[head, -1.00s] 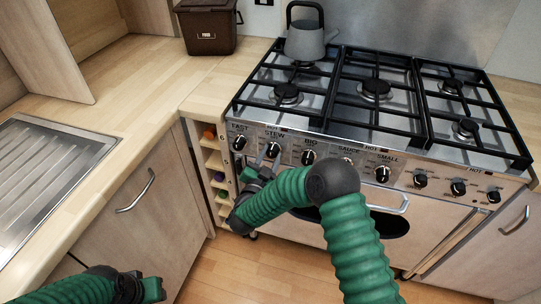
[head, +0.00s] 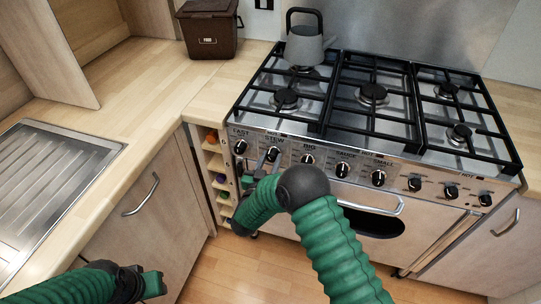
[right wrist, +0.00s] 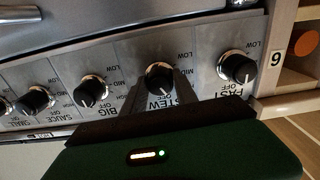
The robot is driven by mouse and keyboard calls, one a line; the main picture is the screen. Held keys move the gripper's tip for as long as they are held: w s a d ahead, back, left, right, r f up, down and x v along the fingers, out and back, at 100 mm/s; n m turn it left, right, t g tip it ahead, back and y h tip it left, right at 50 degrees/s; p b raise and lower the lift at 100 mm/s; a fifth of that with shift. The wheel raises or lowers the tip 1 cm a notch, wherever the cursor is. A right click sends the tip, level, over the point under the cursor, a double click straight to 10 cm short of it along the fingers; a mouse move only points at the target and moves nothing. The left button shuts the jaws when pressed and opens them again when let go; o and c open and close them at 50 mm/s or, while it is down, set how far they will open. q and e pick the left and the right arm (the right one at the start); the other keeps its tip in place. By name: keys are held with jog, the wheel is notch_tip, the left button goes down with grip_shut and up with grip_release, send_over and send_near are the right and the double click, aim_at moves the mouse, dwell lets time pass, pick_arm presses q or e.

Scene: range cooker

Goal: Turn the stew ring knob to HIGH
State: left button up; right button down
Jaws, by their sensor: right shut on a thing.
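The STEW knob (head: 272,154) is a black dial on the steel front panel, second from the left, under the STEW label. In the right wrist view the STEW knob (right wrist: 160,78) sits between the two fingers of my right gripper (right wrist: 158,90). My right gripper (head: 267,160) is shut on it from the front. Its fingers hide the knob's sides, and its exact pointer setting is hard to read. My left gripper (head: 142,286) is low at the bottom left, away from the cooker. I cannot tell whether it is open.
The FAST knob (right wrist: 237,67) and BIG knob (right wrist: 90,91) flank the STEW knob closely. The oven handle (head: 385,206) is below the panel. A grey kettle (head: 304,46) stands on the back left burner. A brown food bin (head: 208,35) is on the worktop.

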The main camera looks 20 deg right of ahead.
jog(key=n+p, duration=0.2)
jog(key=n, duration=0.2)
jog(key=shift+r, duration=0.2)
jog(key=shift+n+p, duration=0.35)
jog(key=shift+n, duration=0.65)
jog(key=shift+f, duration=0.1)
jog(key=c, duration=1)
grip_release()
jog(key=shift+w+a+f, duration=0.1)
jog(key=shift+o, duration=0.2)
